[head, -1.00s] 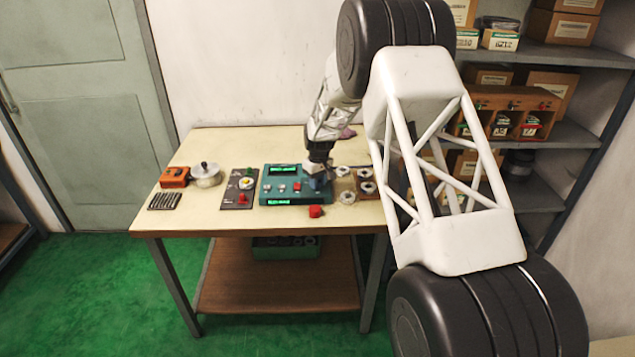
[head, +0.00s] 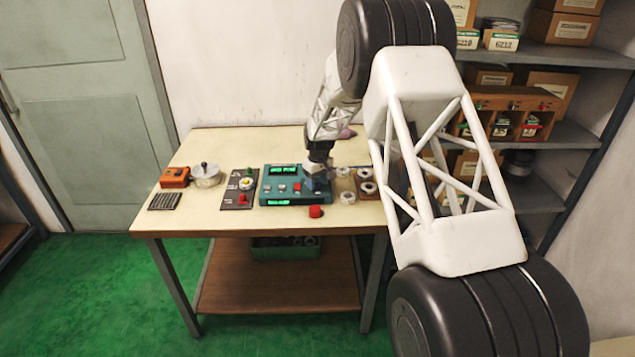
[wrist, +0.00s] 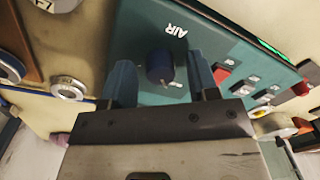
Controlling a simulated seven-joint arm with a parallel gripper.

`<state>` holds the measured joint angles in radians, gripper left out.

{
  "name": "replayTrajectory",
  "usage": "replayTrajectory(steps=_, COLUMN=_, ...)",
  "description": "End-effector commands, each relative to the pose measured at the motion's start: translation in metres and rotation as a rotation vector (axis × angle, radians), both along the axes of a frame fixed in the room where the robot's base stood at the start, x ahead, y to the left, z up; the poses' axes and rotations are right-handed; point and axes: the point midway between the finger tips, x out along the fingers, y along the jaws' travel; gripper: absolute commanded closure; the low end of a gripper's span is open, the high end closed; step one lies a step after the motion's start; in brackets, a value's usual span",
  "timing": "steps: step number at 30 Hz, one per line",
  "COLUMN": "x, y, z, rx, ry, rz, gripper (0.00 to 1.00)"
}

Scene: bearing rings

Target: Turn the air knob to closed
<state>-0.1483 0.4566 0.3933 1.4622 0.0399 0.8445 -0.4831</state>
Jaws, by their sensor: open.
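The air knob (wrist: 160,68) is a dark blue round knob on the teal console (head: 268,196), beside the white word AIR in the wrist view. The console also shows in the wrist view (wrist: 140,25). My gripper (wrist: 161,80) is open, with one blue finger on each side of the knob. I cannot tell whether the fingers touch it. In the head view my gripper (head: 317,184) is at the right end of the console and hides the knob. The knob's pointer direction is not clear.
The console has lit green displays and a red button (head: 297,187). A dark panel (head: 236,202) with a red knob is left of the console. Bearing rings (head: 346,197) lie close on the right. The table front is mostly clear.

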Motion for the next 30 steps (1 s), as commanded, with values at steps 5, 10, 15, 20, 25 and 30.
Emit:
replayTrajectory(steps=5, x=0.001, y=0.0, z=0.012, rx=0.0, ry=-0.001, rz=0.0, gripper=0.45)
replayTrajectory(steps=10, x=0.001, y=-0.001, z=0.032, rx=0.0, ry=-0.002, rz=0.0, gripper=0.45)
replayTrajectory(steps=15, x=0.002, y=-0.002, z=0.054, rx=0.0, ry=-0.002, rz=0.0, gripper=0.45)
replayTrajectory(steps=20, x=0.002, y=-0.002, z=0.069, rx=0.001, ry=-0.001, rz=0.0, gripper=0.45)
replayTrajectory(steps=25, x=0.002, y=-0.002, z=0.076, rx=0.0, ry=-0.001, rz=0.0, gripper=0.45)
replayTrajectory(steps=30, x=0.002, y=-0.002, z=0.077, rx=0.0, ry=-0.001, rz=0.0, gripper=0.45)
